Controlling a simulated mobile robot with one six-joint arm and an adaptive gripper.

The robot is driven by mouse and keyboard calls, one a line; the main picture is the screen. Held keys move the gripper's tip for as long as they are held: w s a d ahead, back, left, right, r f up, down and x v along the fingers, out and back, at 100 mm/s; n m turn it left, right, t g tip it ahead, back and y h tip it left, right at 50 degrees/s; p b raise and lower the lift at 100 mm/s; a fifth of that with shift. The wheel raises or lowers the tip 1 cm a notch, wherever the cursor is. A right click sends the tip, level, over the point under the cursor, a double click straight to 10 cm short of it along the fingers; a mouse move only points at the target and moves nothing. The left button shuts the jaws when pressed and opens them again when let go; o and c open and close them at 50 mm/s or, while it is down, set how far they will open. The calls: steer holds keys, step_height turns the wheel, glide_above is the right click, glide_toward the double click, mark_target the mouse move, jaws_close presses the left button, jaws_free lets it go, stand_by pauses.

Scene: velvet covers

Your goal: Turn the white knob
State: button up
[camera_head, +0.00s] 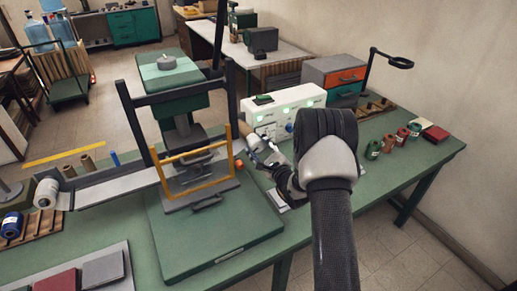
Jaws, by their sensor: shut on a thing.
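My gripper (257,148) is low at the front left of this box, with my arm reaching in from the lower right. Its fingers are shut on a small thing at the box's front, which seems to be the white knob. The fingers hide most of it, so its shape and angle cannot be told.
The press (184,150) with an orange guard frame stands close left of my gripper. A drawer unit (335,78) and a black lamp (392,60) stand behind. Bench surface right of my arm is partly clear.

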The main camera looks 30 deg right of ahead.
stand_by(0.3)
steer(key=o, duration=1.1)
steer(key=s, duration=1.2)
steer(key=shift+d, duration=0.2)
